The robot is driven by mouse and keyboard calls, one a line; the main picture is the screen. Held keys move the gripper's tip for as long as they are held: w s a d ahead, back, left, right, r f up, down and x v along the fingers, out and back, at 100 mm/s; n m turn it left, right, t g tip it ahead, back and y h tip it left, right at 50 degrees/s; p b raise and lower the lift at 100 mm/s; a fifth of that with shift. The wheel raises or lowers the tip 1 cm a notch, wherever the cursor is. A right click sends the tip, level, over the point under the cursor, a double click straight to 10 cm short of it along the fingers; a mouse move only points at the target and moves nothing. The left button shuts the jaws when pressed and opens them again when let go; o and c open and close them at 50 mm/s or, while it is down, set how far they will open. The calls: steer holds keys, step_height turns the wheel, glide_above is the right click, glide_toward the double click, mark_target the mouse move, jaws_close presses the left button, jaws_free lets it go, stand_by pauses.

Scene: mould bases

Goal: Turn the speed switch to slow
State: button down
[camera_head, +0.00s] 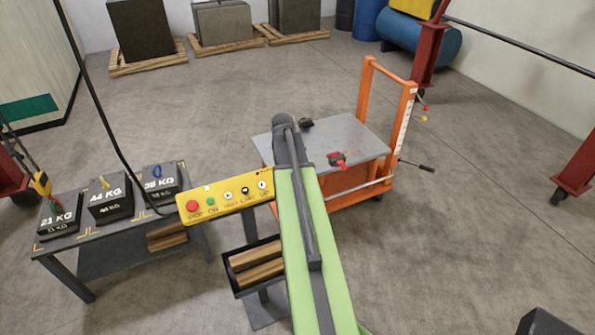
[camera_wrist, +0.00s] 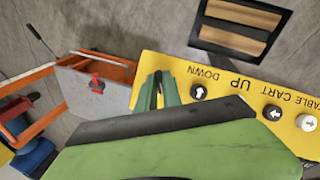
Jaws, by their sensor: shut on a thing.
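The yellow control panel (camera_head: 222,212) stands left of my arm, with a red stop button, a green button and several round switches. A white-faced switch (camera_head: 228,195) sits right of the green button; it also shows at the right edge of the wrist view (camera_wrist: 306,122). Its label is too small or cut off to read as a speed label. In the wrist view the table/cart switch (camera_wrist: 272,112) and up/down switch (camera_wrist: 199,91) lie nearer. My gripper (camera_wrist: 158,88) is at the panel's left end there, apart from these switches. Its fingers are shut; what they hold is hidden.
An orange cart (camera_head: 345,193) with a grey top stands behind my arm. A workbench (camera_head: 120,235) at left carries several labelled weights. A dark tray (camera_head: 235,272) with wooden pieces is below the panel. Floor at right is mostly clear.

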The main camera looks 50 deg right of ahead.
steer(key=shift+s+n+h, duration=0.15)
steer(key=shift+n+h, duration=0.15)
steer(key=shift+n, duration=0.3)
steer(key=c, duration=1.5)
jaws_free()
steer(key=shift+a, duration=0.1)
steer(key=p+v, duration=1.6)
steer(key=v, duration=0.1)
steer(key=shift+a+r, duration=0.15)
steer(key=shift+r, duration=0.1)
